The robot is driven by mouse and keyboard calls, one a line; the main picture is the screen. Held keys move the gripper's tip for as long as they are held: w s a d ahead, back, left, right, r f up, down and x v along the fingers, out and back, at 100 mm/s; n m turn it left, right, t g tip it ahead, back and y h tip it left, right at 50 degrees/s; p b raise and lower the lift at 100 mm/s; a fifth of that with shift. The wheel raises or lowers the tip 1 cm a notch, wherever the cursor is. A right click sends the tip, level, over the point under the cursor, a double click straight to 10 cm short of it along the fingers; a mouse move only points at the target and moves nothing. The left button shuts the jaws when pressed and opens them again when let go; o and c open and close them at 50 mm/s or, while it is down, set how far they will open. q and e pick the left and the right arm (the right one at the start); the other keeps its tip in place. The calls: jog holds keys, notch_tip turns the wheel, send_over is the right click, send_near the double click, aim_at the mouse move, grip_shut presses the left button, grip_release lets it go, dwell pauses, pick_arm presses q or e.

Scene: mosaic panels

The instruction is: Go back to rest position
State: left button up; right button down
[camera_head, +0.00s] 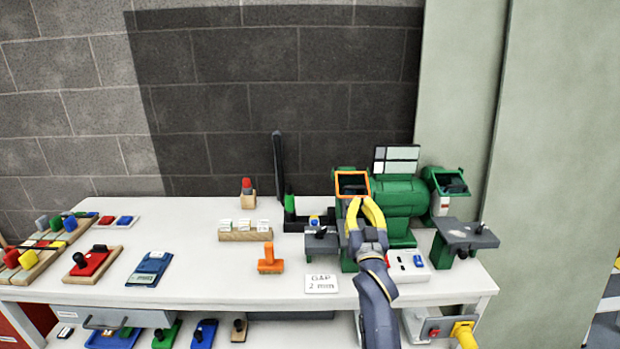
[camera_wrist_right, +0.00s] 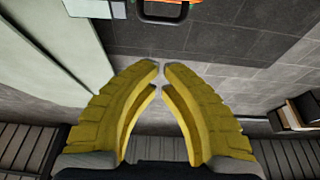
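My right gripper (camera_head: 362,203) reaches up over the bench in front of the green bench grinder (camera_head: 398,197). Its yellow fingertips lie just below the orange-framed eye shield (camera_head: 352,184) in the head view. In the right wrist view the fingers (camera_wrist_right: 159,66) come together almost tip to tip, with only a sliver between them and nothing held. The orange frame (camera_wrist_right: 168,2) shows at the top edge there, apart from the fingertips. My left gripper is not in view.
The white bench (camera_head: 200,265) carries an orange stand (camera_head: 270,260), a "GAP 2 mm" card (camera_head: 321,284), a wooden block with white pieces (camera_head: 245,232) and a blue gauge (camera_head: 149,268). A grey tool rest (camera_head: 465,236) juts out at right. The bench middle has free room.

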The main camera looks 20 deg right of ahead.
jog(key=s+a+f+n+g+y, duration=0.1)
jog(key=s+a+f+n+g, duration=0.25)
jog(key=s+f, duration=0.6)
jog(key=s+a+f+n+g+y, duration=0.2)
jog(key=s+f+n+g, duration=0.3)
jog(key=f, duration=0.7)
jog(key=s+a+f+n+g, duration=0.15)
jog(key=s+f, duration=0.35)
jog(key=s, duration=0.6)
jog(key=s+a+f+n+g, duration=0.1)
jog(key=s+f+n+g, duration=0.2)
jog(key=s, duration=0.7)
jog(key=s+a+f+m+g+y, duration=0.1)
jog(key=a+f, duration=0.1)
jog(key=f, duration=0.9)
jog(key=s+a+f+g+y, duration=0.1)
jog(key=a+f, duration=0.1)
jog(key=f, duration=1)
jog(key=s+a+f+m+g+y, duration=0.1)
jog(key=s+a+f, duration=0.1)
jog(key=f, duration=0.9)
jog(key=s+f+m+g+y, duration=0.1)
jog(key=s+f+m+g, duration=0.1)
jog(key=s+f, duration=1.7)
jog(key=shift+s+d+m+g, duration=0.3)
jog(key=shift+s+m+g, duration=0.15)
jog(key=shift+s, duration=0.35)
